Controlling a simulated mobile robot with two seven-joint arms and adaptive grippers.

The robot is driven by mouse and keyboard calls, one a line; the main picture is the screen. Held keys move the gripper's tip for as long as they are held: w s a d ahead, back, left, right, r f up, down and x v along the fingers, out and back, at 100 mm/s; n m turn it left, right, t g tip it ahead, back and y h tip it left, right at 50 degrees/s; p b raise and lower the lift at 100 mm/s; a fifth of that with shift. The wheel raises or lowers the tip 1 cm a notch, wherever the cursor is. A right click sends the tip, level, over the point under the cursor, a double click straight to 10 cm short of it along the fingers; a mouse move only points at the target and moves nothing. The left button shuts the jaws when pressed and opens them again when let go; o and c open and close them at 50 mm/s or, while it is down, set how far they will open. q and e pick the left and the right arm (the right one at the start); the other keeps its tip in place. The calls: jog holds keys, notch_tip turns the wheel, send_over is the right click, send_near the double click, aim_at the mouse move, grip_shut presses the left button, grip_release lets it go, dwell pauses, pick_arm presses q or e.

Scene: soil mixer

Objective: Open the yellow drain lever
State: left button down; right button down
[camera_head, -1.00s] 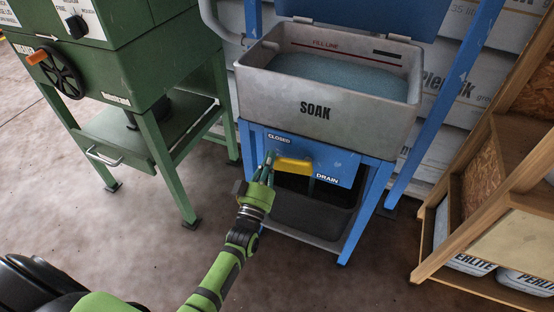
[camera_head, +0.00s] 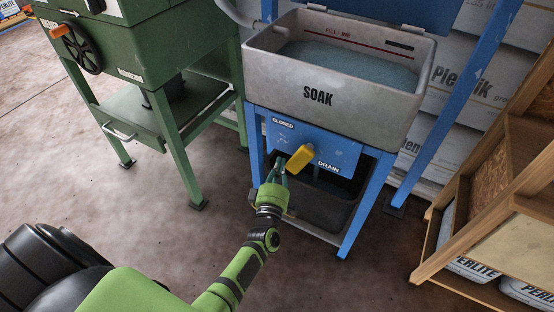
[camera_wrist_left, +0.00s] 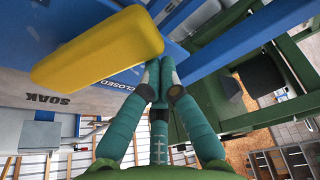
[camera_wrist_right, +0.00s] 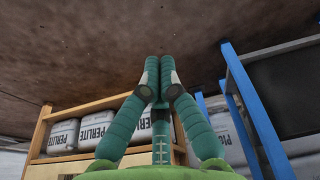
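The yellow drain lever (camera_head: 300,158) is on the blue front panel below the SOAK basin. It slants down to the left, between the CLOSED label at upper left and the DRAIN label at lower right. My left gripper (camera_head: 277,173) is just left of and below its lower end. In the left wrist view the lever (camera_wrist_left: 97,46) is big and close, left of my left fingertips (camera_wrist_left: 160,72), which are together with nothing between them. I cannot tell whether they touch the lever. My right gripper (camera_wrist_right: 160,75) is shut and empty, away from the lever, and outside the head view.
The grey SOAK basin (camera_head: 280,80) holds bluish liquid. A dark bin (camera_head: 315,205) stands under the panel between blue legs. A green machine (camera_head: 150,90) is on the left and a wooden shelf (camera_head: 470,200) with perlite bags on the right. The floor in front is clear.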

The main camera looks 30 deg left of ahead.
aim_at(290, 171)
pick_arm(q)
jog(key=shift+d+f+n+g+p, duration=0.2)
jog(key=shift+d+f+n+g, duration=0.25)
jog(key=shift+d+n, duration=0.55)
jog(key=shift+d+f+n+g+p, duration=0.15)
jog(key=shift+d+f+n+g, duration=0.3)
jog(key=shift+n, duration=0.85)
pick_arm(e)
jog(key=shift+s+f, duration=0.15)
jog(key=shift+f, duration=0.75)
pick_arm(q)
jog(key=shift+d, duration=0.1)
pick_arm(e)
jog(key=shift+s+f, duration=0.15)
jog(key=shift+s, duration=0.1)
